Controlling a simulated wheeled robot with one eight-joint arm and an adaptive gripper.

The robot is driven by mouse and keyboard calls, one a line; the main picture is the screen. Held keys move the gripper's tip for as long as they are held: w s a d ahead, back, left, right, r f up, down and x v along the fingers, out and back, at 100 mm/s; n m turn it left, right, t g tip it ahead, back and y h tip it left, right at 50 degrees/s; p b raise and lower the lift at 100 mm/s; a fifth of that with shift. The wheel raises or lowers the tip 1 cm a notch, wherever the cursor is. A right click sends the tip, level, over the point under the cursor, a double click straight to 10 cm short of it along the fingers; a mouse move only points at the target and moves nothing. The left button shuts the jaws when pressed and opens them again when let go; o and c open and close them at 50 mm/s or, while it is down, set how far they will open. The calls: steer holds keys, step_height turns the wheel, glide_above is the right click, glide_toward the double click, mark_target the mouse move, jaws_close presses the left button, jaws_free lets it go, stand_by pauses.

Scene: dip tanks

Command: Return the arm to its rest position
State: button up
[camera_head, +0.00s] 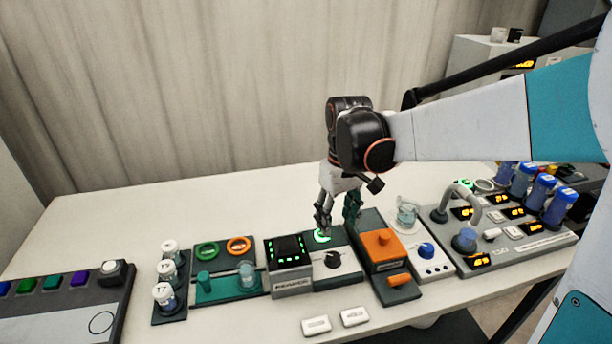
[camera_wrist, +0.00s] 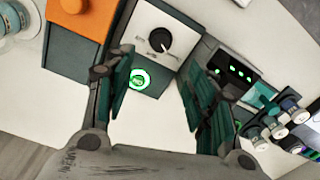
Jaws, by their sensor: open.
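My gripper (camera_head: 337,212) hangs from my arm above the back of the bench, fingers pointing down, near the white-fronted knob unit. In the wrist view my gripper (camera_wrist: 160,95) has its two teal-padded fingers spread apart with nothing between them. Below the fingers is the knob unit (camera_head: 342,264) with a black dial and a green-lit ring (camera_head: 321,236). The lit ring also shows in the wrist view (camera_wrist: 139,80), close to the left finger. I cannot tell how high the fingertips are above the unit.
An orange block unit (camera_head: 384,251) stands right of the knob unit, and a black display unit (camera_head: 290,262) left of it. Further right are a glass beaker (camera_head: 407,214) and a grey panel with blue-capped jars (camera_head: 557,207). Capped vials (camera_head: 164,296) stand left. The back bench strip (camera_head: 200,205) is clear.

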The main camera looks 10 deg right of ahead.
steer(key=s+r+m+t, duration=0.3)
steer(key=s+t, duration=0.4)
steer(key=s, duration=0.8)
steer(key=shift+s+a+r, duration=0.2)
steer(key=shift+r, duration=0.45)
